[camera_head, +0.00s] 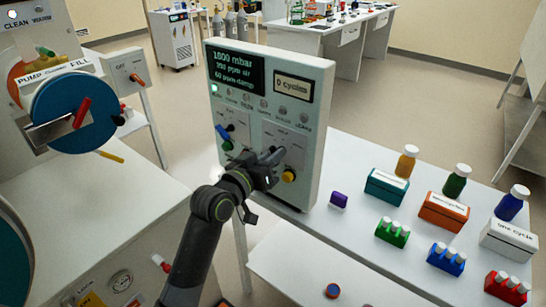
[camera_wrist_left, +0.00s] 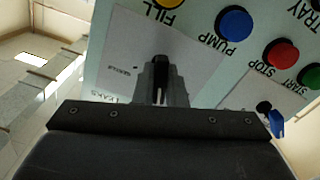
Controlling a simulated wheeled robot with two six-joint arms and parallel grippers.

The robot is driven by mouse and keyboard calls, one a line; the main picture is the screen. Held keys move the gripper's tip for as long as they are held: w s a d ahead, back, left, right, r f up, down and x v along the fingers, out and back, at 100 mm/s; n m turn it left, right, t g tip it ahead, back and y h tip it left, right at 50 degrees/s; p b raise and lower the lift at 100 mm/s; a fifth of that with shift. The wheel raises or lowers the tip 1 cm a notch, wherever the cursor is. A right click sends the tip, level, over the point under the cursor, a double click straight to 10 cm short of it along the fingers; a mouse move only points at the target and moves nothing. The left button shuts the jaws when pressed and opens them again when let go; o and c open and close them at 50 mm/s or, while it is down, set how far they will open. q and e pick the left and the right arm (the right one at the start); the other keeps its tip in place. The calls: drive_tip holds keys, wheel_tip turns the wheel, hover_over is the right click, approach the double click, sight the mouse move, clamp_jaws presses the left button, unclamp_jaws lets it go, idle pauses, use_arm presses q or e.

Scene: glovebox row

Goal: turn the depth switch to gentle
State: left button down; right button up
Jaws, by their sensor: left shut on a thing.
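The control box (camera_head: 318,95) stands upright on the white table, with a screen and a "0 cycles" display at its top. My left gripper (camera_head: 272,160) reaches its lower front face and hides the depth switch there. In the left wrist view the panel is upside down, and my left gripper (camera_wrist_left: 160,92) is shut on the dark depth switch (camera_wrist_left: 160,66). The switch stands on a grey plate (camera_wrist_left: 120,45) with small labels that are too small to read surely. Its exact setting cannot be told. My right gripper is not in view.
Beside the grey plate are a yellow button (camera_head: 289,176), a blue PUMP button (camera_wrist_left: 234,23), a red STOP button (camera_wrist_left: 281,54) and a blue-handled switch (camera_wrist_left: 276,122). Bottles and boxes stand on the white table (camera_head: 350,160) at right. A blue round port (camera_head: 75,112) is at left.

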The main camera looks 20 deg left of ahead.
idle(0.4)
use_arm(q)
drive_tip(key=c, duration=1.5)
unclamp_jaws()
drive_tip(key=b+v, duration=0.1)
drive_tip(key=v, duration=1.6)
drive_tip(key=shift+s, duration=0.2)
drive_tip(key=shift+a, duration=0.1)
